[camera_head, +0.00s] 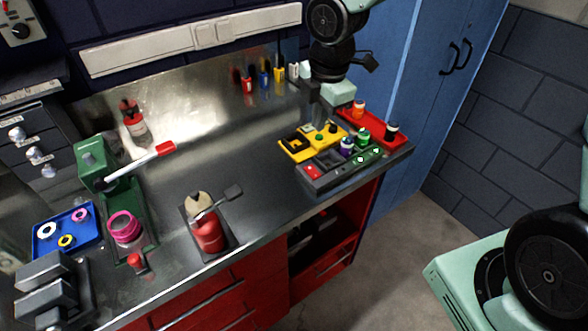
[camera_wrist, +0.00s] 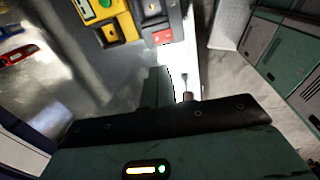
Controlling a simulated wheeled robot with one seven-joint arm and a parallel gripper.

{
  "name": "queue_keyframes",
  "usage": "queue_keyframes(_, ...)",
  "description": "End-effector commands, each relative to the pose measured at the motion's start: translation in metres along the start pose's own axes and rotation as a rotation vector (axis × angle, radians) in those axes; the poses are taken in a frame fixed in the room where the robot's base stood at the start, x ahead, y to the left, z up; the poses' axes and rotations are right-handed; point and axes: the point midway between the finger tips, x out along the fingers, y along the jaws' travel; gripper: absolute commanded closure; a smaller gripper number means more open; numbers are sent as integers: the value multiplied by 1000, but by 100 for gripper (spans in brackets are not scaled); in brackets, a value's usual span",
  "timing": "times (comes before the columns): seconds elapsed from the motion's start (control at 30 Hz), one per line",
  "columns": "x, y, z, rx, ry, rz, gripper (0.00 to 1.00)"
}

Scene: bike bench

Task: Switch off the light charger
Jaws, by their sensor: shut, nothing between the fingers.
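A dark grey charger-like unit (camera_head: 338,178) lies at the right front of the steel bench, with a red switch (camera_head: 312,172) at its left end and small green lights at its right. I take it for the light charger. In the wrist view its red switch (camera_wrist: 162,37) shows at the top, past the fingers. My gripper (camera_head: 320,118) is shut and empty, above the bench behind the unit and the yellow tray. In the wrist view the gripper (camera_wrist: 161,76) points toward the red switch, apart from it. Which way the switch is set is too small to tell.
A yellow tray (camera_head: 297,153) with a green knob and a red tray (camera_head: 375,122) with small bottles adjoin the unit. A red bottle device (camera_head: 207,235), a green press (camera_head: 92,157) and a blue tray (camera_head: 52,244) stand further left. The bench middle is clear.

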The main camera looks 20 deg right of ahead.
Motion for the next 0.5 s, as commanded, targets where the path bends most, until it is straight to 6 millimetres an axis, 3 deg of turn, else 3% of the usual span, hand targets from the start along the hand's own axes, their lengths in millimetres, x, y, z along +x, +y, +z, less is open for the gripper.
queue_keyframes(0.5, 6, 5, 6, -38, 0, 4, 100)
